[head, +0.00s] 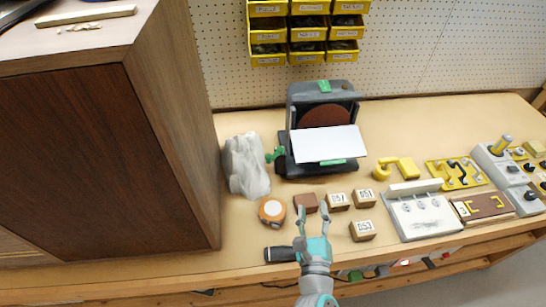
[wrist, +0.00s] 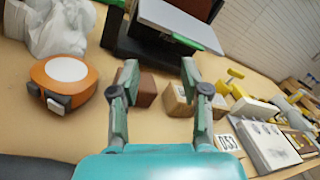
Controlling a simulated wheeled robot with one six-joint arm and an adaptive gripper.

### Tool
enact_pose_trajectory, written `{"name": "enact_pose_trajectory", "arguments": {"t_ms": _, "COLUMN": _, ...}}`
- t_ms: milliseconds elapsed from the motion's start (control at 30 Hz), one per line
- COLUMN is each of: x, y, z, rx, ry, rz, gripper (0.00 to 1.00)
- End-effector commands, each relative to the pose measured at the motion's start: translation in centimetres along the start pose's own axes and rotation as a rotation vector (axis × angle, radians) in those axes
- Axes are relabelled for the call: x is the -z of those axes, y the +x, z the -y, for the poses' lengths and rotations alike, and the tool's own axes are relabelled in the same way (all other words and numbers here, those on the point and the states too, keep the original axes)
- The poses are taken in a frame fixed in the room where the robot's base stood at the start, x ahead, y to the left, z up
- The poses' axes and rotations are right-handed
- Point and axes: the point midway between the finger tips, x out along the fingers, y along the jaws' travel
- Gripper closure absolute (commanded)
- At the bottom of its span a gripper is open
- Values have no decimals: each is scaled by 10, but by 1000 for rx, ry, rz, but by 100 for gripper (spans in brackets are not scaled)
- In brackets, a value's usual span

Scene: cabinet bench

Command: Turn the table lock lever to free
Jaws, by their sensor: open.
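The disc sander (head: 296,172) stands at the back middle of the bench, with a dark red disc (head: 326,116) behind its white table (head: 327,144). A small green knobbed lever (head: 274,154) sticks out at its left side, beside a white bag; I take it to be the table lock lever. I cannot tell its setting. In the wrist view the sander (wrist: 140,45) shows at the top, but I cannot make out the lever there. My gripper (head: 313,211) is open and empty, in front of the sander and apart from it; it also shows in the wrist view (wrist: 159,72).
A crumpled white bag (head: 246,165) crowds the lever's left. An orange tape measure (head: 272,210), a brown block (head: 306,203) and several labelled wooden blocks (head: 362,231) lie around my gripper. A tall brown cabinet (head: 165,130) stands left.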

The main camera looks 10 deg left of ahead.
Motion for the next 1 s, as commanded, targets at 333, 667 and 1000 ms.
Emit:
{"name": "enact_pose_trajectory", "arguments": {"t_ms": 333, "x": -66, "y": 56, "z": -65, "rx": -171, "ry": 470, "rz": 15, "gripper": 54}}
{"name": "enact_pose_trajectory", "arguments": {"t_ms": 667, "x": -72, "y": 85, "z": -73, "rx": -182, "ry": 499, "rz": 14, "gripper": 54}}
{"name": "enact_pose_trajectory", "arguments": {"t_ms": 1000, "x": -74, "y": 141, "z": -83, "rx": -182, "ry": 498, "rz": 14, "gripper": 54}}
